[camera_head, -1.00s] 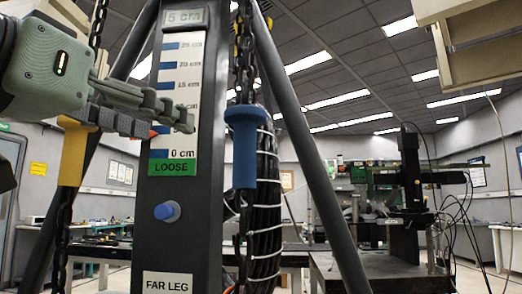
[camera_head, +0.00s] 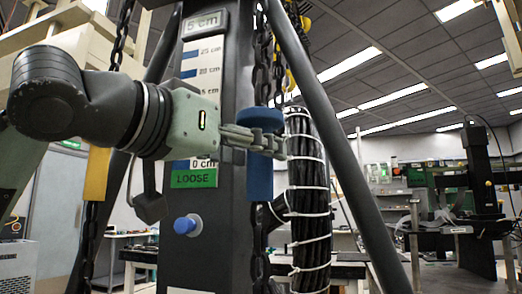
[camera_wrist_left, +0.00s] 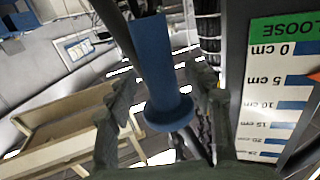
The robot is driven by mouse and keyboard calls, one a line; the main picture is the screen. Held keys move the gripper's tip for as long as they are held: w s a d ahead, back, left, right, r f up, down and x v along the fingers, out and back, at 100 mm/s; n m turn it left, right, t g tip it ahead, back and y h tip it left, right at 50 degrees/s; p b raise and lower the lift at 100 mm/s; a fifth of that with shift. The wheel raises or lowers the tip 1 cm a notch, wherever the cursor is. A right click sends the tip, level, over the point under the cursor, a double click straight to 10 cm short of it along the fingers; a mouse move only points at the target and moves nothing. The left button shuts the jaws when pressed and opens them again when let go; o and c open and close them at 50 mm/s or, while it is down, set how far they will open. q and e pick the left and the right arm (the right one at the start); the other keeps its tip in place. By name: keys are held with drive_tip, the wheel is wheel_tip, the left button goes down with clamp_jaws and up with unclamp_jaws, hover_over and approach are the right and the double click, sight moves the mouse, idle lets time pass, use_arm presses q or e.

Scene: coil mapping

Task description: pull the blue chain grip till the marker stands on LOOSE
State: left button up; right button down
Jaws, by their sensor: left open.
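The blue chain grip (camera_head: 260,180) hangs upright on a dark chain in front of the coil. My left gripper (camera_head: 268,143) is open at the upper part of the grip, just below its wide collar. In the left wrist view the blue grip (camera_wrist_left: 156,65) stands between the two spread fingers (camera_wrist_left: 160,105); I see gaps beside it. The scale (camera_head: 203,70) on the dark post has a green LOOSE band (camera_head: 194,178) at its bottom; my gripper hides part of it. In the left wrist view an orange marker tip (camera_wrist_left: 316,76) shows near 5 cm. My right gripper is out of view.
A yellow grip (camera_head: 97,174) hangs on another chain at the left, near my left arm. A blue button (camera_head: 187,225) is on the post below the scale. The black coil (camera_head: 308,210) with white ties is close behind the blue grip. Slanted dark legs flank the post.

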use_arm(q)
drive_tip(key=shift+x, duration=1.1)
drive_tip(key=shift+c, duration=0.3)
clamp_jaws()
